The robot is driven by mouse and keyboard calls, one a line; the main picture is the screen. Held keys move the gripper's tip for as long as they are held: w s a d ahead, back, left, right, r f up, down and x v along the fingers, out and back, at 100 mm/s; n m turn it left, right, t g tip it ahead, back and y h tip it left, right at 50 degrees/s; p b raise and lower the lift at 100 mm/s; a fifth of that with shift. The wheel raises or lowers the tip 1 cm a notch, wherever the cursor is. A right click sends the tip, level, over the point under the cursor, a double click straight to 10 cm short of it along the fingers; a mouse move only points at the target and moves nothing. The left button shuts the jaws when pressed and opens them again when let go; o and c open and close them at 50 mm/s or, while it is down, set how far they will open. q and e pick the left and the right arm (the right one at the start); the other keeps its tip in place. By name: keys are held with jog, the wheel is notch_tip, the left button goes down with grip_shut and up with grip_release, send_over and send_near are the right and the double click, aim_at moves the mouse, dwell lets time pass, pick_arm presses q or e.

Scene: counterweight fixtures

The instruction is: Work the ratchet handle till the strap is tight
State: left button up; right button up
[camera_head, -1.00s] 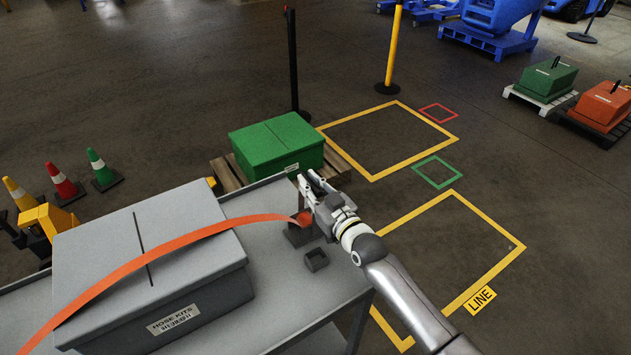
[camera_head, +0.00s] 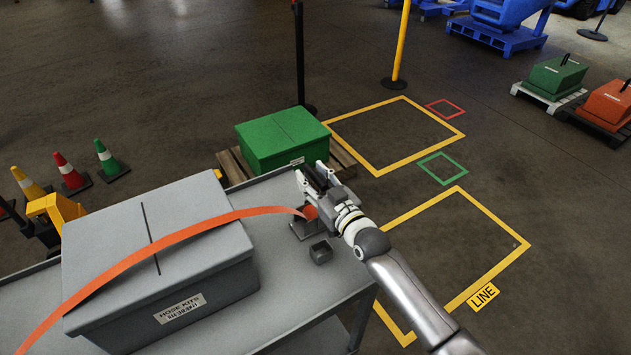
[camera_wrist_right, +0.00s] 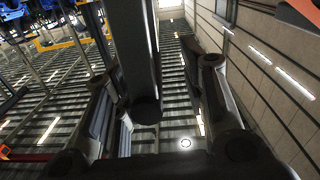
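The orange strap (camera_head: 150,258) arches over the grey hose-kit box (camera_head: 195,205) and runs down to the ratchet (camera_head: 305,228) on the grey cart top. An orange round part (camera_head: 311,212) shows at the strap's end, partly behind my right gripper. My right gripper (camera_head: 312,176) is at the ratchet, its fingers apart on either side of a dark bar, which looks like the handle. In the right wrist view the dark bar (camera_wrist_right: 138,50) stands between the fingers, with a visible gap on its right side. My left gripper is in neither view.
A small dark block (camera_head: 321,252) sits on the cart top (camera_head: 285,290) near the ratchet. A green box (camera_head: 283,138) on a wooden pallet stands beyond the cart. Traffic cones (camera_head: 110,160) stand at the left. Floor right of the cart is clear, with taped outlines (camera_head: 460,190).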

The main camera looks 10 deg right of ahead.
jog(key=shift+s+d+f, duration=0.15)
jog(key=shift+s+d, duration=0.1)
jog(key=shift+s, duration=0.25)
jog(key=v, duration=1.1)
jog(key=shift+r, duration=0.25)
jog(key=shift+a, duration=0.15)
jog(key=shift+n, duration=0.5)
jog(key=b+x, duration=0.1)
jog(key=x, duration=0.3)
jog(key=b+x, duration=0.2)
jog(key=x, duration=0.2)
jog(key=d+b+x, duration=0.1)
jog(key=x, duration=0.3)
jog(key=shift+w+a+f, duration=0.1)
jog(key=shift+w+f, duration=0.1)
jog(key=shift+f, duration=0.05)
grip_shut()
